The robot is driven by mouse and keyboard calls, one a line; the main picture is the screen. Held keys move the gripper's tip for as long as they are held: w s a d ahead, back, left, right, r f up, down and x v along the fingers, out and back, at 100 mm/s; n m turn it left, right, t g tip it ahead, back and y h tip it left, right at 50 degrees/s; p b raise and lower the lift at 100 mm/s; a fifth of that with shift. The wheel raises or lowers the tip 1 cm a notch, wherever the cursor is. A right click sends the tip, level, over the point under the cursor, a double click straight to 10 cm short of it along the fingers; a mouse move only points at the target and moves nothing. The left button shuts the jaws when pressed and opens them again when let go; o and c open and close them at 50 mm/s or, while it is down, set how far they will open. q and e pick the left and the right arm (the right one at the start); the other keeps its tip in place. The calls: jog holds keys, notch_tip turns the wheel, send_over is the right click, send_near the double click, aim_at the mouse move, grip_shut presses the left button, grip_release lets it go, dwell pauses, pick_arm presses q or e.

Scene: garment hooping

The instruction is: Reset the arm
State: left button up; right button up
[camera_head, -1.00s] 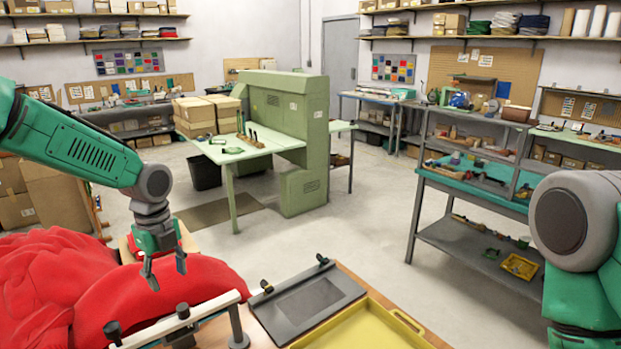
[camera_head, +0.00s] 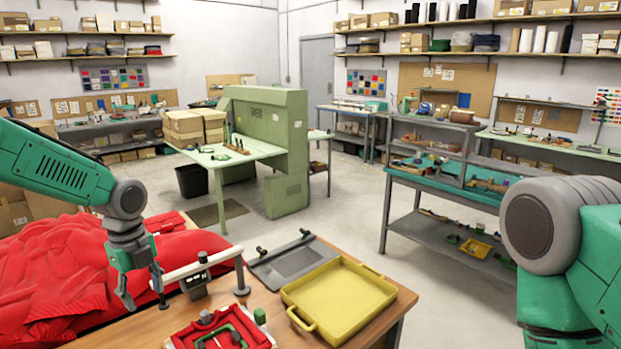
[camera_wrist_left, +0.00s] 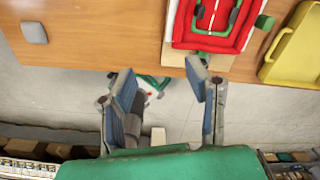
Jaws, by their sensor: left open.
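My left gripper (camera_head: 143,289) hangs open and empty in the head view, in front of a heap of red garments (camera_head: 62,262). In the left wrist view its two fingers (camera_wrist_left: 165,82) are spread wide near the edge of the wooden table (camera_wrist_left: 105,35), with floor between them. My right arm (camera_head: 570,225) is at the right of the head view; its gripper is out of view. A red garment piece with a green hoop frame (camera_head: 225,332) lies on the table at the bottom of the head view. It also shows in the left wrist view (camera_wrist_left: 213,38).
A yellow tray (camera_head: 340,292) and a grey plate (camera_head: 285,262) lie on the table, beside a white bar fixture (camera_head: 200,266). A green workstation (camera_head: 275,150) and a shelved bench (camera_head: 440,232) stand beyond open floor.

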pick_arm(q)
jog(key=s+d+f+n+h, duration=0.1)
jog(key=s+d+f+n, duration=0.45)
jog(key=s+f, duration=0.45)
jog(key=s+d+f+n+h, duration=0.1)
jog(key=s+d+f+n, duration=0.4)
jog(key=s+f, duration=0.45)
jog(key=s+a+f+n+y, duration=0.1)
jog(key=s+a+f+n, duration=0.15)
jog(key=s+n, duration=0.5)
jog(key=s+a+f+n+y, duration=0.1)
jog(key=s+a+n, duration=0.3)
jog(key=s, duration=0.6)
notch_tip(320, 180, down, 14)
jog(key=d+n+b, duration=0.1)
jog(key=b, duration=1.3)
jog(key=shift+w+d+f+n+t+b, duration=0.15)
jog(key=shift+w+f+n+t+b, duration=0.05)
jog(key=shift+n+t+b, duration=0.1)
pick_arm(e)
notch_tip(320, 180, down, 15)
jog(key=shift+s+r, duration=0.15)
pick_arm(q)
jog(key=shift+w, duration=0.1)
